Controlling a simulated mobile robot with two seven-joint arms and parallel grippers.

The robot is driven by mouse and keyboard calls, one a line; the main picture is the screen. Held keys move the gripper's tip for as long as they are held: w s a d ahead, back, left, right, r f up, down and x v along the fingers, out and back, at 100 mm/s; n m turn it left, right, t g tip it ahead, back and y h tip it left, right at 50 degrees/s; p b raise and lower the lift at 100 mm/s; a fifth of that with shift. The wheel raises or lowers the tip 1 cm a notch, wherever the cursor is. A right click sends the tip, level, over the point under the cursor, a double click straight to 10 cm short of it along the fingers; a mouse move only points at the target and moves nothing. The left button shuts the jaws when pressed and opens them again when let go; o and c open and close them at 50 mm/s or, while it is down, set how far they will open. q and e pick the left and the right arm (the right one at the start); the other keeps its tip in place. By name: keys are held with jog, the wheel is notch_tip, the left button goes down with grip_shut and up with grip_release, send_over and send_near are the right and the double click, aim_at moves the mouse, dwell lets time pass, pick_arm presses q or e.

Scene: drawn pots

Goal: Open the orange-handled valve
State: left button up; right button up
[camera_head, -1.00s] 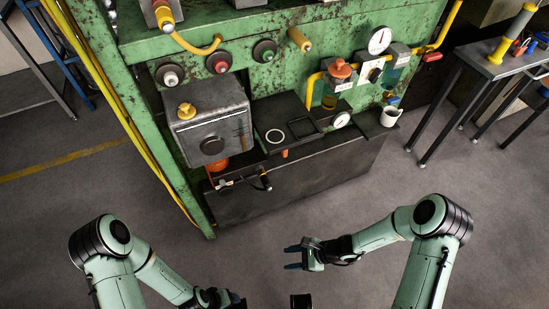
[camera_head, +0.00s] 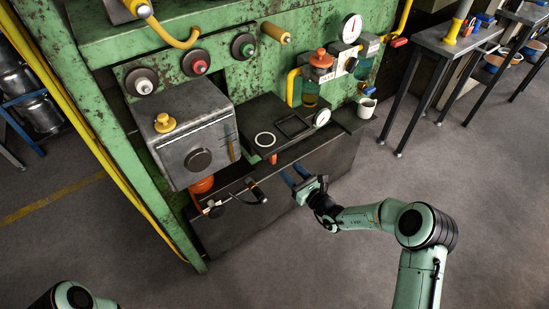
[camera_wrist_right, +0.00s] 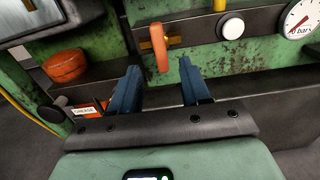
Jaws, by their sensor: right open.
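The valve's orange handle (camera_wrist_right: 159,46) hangs upright in front of a brass-coloured part in the right wrist view. In the head view only a small orange piece of the handle (camera_head: 272,159) shows below the shelf edge. My right gripper (camera_head: 293,175) is in front of the dark lower cabinet, just right of the handle. Its two blue fingers (camera_wrist_right: 160,75) are spread with nothing between them. In the right wrist view the handle is beyond the fingertips, between their lines and nearer the middle, apart from them. My left gripper is outside the head view.
A dark shelf (camera_head: 246,121) carries a ring, a square frame and a gauge (camera_head: 321,117). A grey box (camera_head: 190,137) with a yellow knob is left of it. A white mug (camera_head: 367,108) stands at right. An orange tin (camera_wrist_right: 65,66) sits left. Open floor lies in front.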

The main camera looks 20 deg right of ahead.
aim_at(276, 156)
jog(key=x, duration=0.2)
jog(key=b+x, duration=0.1)
jog(key=x, duration=0.1)
jog(key=shift+a+f, duration=0.1)
jog(key=shift+f, duration=0.1)
jog(key=b+x, duration=0.1)
jog(key=x, duration=0.3)
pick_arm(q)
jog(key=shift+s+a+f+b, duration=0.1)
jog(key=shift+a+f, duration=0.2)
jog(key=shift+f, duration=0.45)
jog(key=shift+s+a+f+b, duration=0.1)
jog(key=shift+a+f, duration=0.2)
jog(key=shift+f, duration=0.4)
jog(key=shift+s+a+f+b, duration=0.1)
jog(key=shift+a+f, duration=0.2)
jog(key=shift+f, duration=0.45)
pick_arm(e)
jog(key=shift+w+a+r, duration=0.1)
jog(key=shift+w+a, duration=0.15)
jog(key=shift+w, duration=0.4)
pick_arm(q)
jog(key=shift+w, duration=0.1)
pick_arm(e)
grip_shut()
